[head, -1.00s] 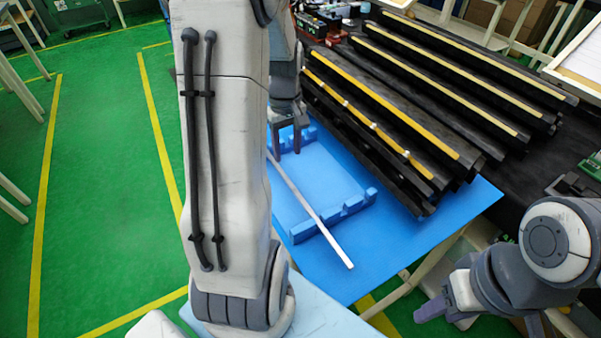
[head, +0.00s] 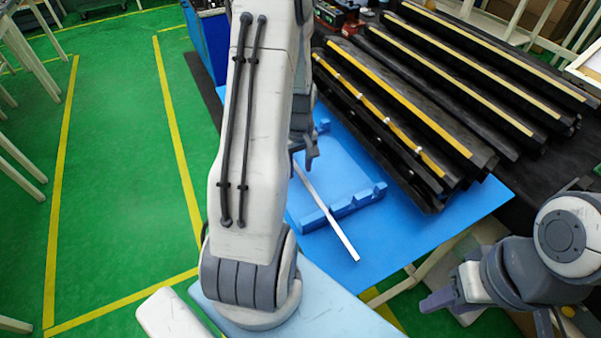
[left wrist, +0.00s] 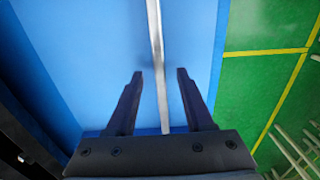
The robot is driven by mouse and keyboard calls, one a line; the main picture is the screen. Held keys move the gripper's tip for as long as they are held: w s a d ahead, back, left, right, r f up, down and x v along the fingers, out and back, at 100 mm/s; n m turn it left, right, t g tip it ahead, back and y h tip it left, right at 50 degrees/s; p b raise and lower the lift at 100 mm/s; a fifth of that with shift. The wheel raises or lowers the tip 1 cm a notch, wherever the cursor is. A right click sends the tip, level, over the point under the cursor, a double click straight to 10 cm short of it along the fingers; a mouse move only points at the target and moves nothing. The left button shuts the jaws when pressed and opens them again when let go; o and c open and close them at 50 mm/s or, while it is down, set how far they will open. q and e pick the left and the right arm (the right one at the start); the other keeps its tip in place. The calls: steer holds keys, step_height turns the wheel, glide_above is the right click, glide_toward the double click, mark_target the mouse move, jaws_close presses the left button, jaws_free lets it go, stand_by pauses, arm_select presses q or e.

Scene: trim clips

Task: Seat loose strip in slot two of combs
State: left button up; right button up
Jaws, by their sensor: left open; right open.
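A thin pale strip (head: 340,233) lies slantwise across the near blue comb (head: 368,197), toward its left part, with its near end sticking out over the blue mat. Which slot it crosses is too small to tell. The far blue comb (head: 323,125) is partly hidden by my left arm. My left gripper (head: 309,158) is open and empty near the strip's far end. In the left wrist view, the strip (left wrist: 154,30) runs lengthwise between the open fingers (left wrist: 160,72), seemingly below them and without visible contact. My right gripper (head: 440,303) is open and empty at the lower right.
Long black trim pieces with yellow bands (head: 420,110) lie stacked right of the combs, close to the near one. The blue mat (head: 440,225) has free room in front of the near comb. My left arm blocks the mat's left side.

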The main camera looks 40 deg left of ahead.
arm_select(q)
jaws_close()
steer(key=shift+r, duration=0.15)
